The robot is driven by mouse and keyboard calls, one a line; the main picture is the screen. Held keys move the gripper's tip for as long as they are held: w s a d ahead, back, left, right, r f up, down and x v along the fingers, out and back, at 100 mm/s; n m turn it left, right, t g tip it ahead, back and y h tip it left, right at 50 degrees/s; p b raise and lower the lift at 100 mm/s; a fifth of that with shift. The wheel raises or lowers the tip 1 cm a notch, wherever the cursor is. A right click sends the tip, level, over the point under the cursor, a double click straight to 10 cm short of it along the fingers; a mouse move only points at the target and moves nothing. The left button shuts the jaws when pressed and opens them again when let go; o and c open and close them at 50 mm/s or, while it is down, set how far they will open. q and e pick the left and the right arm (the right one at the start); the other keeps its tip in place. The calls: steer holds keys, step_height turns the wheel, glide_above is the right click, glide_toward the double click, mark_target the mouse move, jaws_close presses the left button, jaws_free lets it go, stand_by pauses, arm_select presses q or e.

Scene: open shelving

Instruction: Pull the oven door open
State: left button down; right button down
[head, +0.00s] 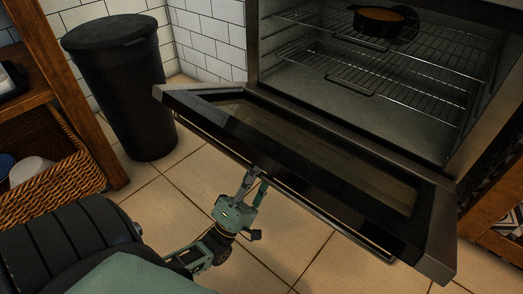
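The oven door (190,101) is part way open, tilted outward and down from the oven (253,50), with its dark glass facing up. A thin handle bar (330,226) runs along the door's outer side. My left gripper (259,176) reaches up from below to the handle, near the middle of the door. Its two fingers show a small gap between them, and their tips meet the bar or are hidden by the door edge. Whether they are closed on the bar is not clear. My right gripper is not in view.
Inside the oven are wire racks (440,66), with a dark round pan (379,20) on the upper one. A black bin (122,90) stands left of the door. A wicker basket (62,185) sits in wooden shelving at far left. Tiled floor (165,205) is clear below the door.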

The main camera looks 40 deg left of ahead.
arm_select(q)
steer(key=shift+s+f, duration=0.2)
steer(key=shift+f, duration=0.4)
steer(key=c, duration=1.7)
jaws_free()
